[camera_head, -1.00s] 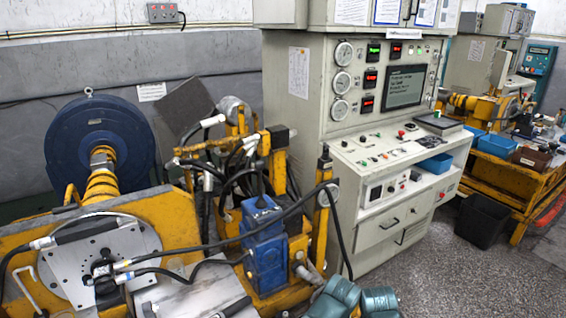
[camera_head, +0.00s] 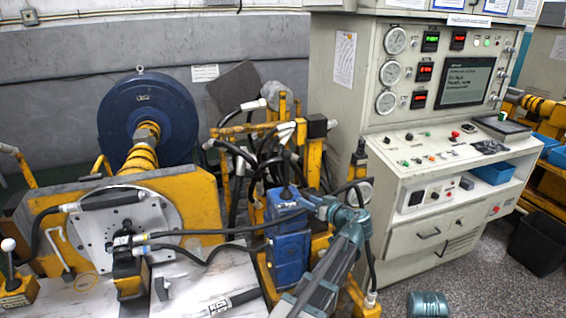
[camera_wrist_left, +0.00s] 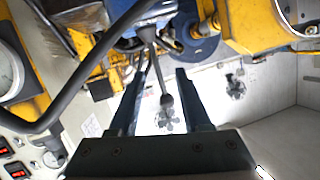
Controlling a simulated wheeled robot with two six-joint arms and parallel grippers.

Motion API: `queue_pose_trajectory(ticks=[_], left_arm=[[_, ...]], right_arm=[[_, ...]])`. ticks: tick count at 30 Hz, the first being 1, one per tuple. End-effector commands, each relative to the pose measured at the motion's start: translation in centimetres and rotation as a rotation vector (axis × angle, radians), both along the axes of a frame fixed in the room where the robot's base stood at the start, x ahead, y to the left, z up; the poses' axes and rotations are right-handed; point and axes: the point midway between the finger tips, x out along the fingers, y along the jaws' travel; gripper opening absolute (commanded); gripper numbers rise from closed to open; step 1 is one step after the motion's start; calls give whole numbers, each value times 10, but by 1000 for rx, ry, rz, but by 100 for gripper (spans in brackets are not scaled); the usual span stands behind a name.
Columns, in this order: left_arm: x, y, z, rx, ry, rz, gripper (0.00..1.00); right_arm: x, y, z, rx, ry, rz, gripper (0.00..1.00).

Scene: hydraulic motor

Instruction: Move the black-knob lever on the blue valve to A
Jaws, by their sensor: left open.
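The blue valve (camera_head: 291,258) stands on the yellow frame right of the round plate in the head view. Its top is partly covered by my left gripper (camera_head: 302,203), which reaches it from the right side. In the left wrist view, my left gripper (camera_wrist_left: 163,75) is open. The lever's thin rod and dark knob (camera_wrist_left: 167,101) show between its two fingers, with no clear contact on either. The blue valve body (camera_wrist_left: 150,22) is at the top of that view. No A mark is readable. My right gripper is not in view.
A black hose (camera_head: 372,262) loops close to my left gripper. Hoses and yellow posts (camera_head: 311,165) crowd behind the valve. A control cabinet (camera_head: 400,160) stands to the right. A white-knob lever (camera_head: 9,262) is at the far left. Open floor lies at lower right.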

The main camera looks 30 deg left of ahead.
Motion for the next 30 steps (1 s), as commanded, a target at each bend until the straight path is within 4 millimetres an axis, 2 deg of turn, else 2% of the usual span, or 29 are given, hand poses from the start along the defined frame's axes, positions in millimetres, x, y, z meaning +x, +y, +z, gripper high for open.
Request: queue_pose_trajectory(ticks=[1, 3, 9, 17, 20, 30], left_arm=[[17, 16, 12, 38, -74, 12, 48], [29, 30, 28, 83, -166, 14, 48], [46, 49, 53, 146, -295, 1, 48], [50, 55, 56, 153, -309, -1, 48], [57, 67, 56, 153, -309, 1, 48], [91, 127, 56, 153, -307, 1, 48]], right_arm=[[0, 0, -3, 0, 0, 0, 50], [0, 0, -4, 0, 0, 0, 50], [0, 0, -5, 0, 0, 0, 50], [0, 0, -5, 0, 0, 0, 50], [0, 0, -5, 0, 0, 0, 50], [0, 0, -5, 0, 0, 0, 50]])
